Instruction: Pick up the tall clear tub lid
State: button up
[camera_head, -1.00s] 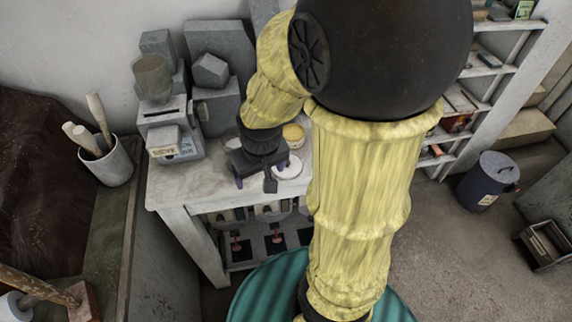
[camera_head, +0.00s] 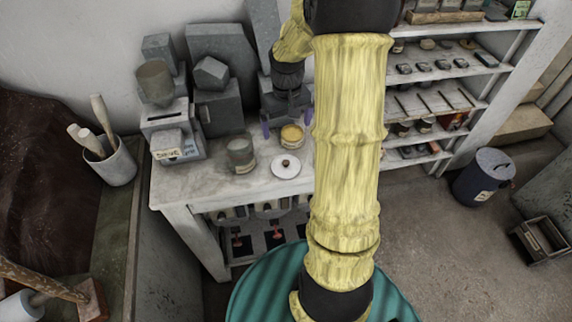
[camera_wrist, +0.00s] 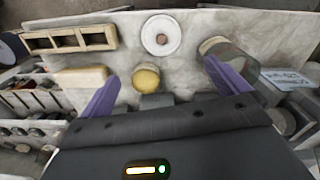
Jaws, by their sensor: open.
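A round white lid with a small dark knob (camera_head: 286,166) lies flat on the bench near its front edge; it also shows in the wrist view (camera_wrist: 161,34). A tall clear tub with greyish contents (camera_head: 241,153) stands to its left, and shows in the wrist view (camera_wrist: 233,58). A small tub of yellow stuff (camera_head: 291,138) stands just behind the lid. My gripper (camera_head: 287,124) is open and empty, farther back than the lid. In the wrist view, the yellow tub is between its purple fingers (camera_wrist: 162,74), with the lid beyond it.
Grey blocks and a slotted box (camera_head: 166,122) crowd the bench's back left. A wooden compartment tray (camera_wrist: 70,40) and a pale block (camera_wrist: 82,77) lie beside the tubs in the wrist view. Shelves (camera_head: 440,68) stand at right.

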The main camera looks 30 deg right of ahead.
jog(key=p, duration=0.3)
send_over(286, 162)
notch_tip(286, 162, down, 11)
jog(key=shift+d+f, duration=0.15)
jog(key=shift+f+p, duration=0.8)
jog(key=shift+p, duration=0.3)
jog(key=shift+f+p, duration=0.75)
jog(key=shift+f, duration=1.05)
jog(key=shift+c, duration=0.2)
jog(key=c, duration=0.8)
